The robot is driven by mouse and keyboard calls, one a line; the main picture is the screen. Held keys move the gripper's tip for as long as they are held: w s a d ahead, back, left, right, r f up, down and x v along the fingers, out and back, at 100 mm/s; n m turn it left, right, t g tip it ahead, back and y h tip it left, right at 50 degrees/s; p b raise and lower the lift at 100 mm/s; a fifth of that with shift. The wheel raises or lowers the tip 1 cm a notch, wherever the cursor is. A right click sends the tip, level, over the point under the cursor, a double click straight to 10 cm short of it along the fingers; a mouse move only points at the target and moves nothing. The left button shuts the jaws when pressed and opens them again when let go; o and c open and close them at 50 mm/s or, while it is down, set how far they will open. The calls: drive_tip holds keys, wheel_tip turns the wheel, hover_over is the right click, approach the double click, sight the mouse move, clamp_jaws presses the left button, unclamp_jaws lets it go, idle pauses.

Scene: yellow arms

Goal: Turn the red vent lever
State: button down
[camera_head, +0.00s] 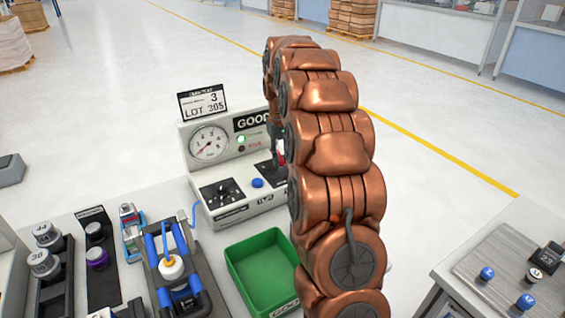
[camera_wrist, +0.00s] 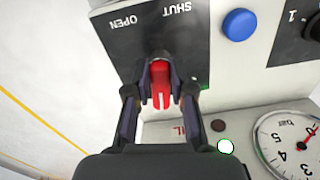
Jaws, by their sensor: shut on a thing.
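The red vent lever (camera_wrist: 161,97) is on a dark plate of the test box, seen in the wrist view. The plate's printed words OPEN and SHUT appear upside down above it. My gripper (camera_wrist: 161,74) has one dark finger on each side of the lever and is shut on it. The lever's pivot end is partly hidden between the fingertips. In the head view my copper-coloured arm covers the right part of the test box (camera_head: 195,145), and only a little red shows beside my gripper.
The box has a pressure gauge (camera_head: 209,144), a lit green lamp (camera_wrist: 225,146) and a blue button (camera_wrist: 240,24). A green bin (camera_head: 234,276) stands in front. A clamp fixture (camera_head: 172,267) and racks with knobs (camera_head: 44,262) stand left. Another bench (camera_head: 500,240) is at right.

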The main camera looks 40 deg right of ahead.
sight(281, 159)
drive_tip(key=m+b, duration=0.1)
drive_tip(key=m, duration=0.3)
drive_tip(key=shift+w+b, duration=0.1)
drive_tip(key=shift+b, duration=0.3)
drive_tip(key=shift+a+r+m+b, duration=0.1)
drive_tip(key=shift+m+b, duration=0.35)
drive_tip(key=shift+m, duration=1.05)
drive_tip(key=c, duration=1)
unclamp_jaws()
drive_tip(key=shift+r, duration=3.65)
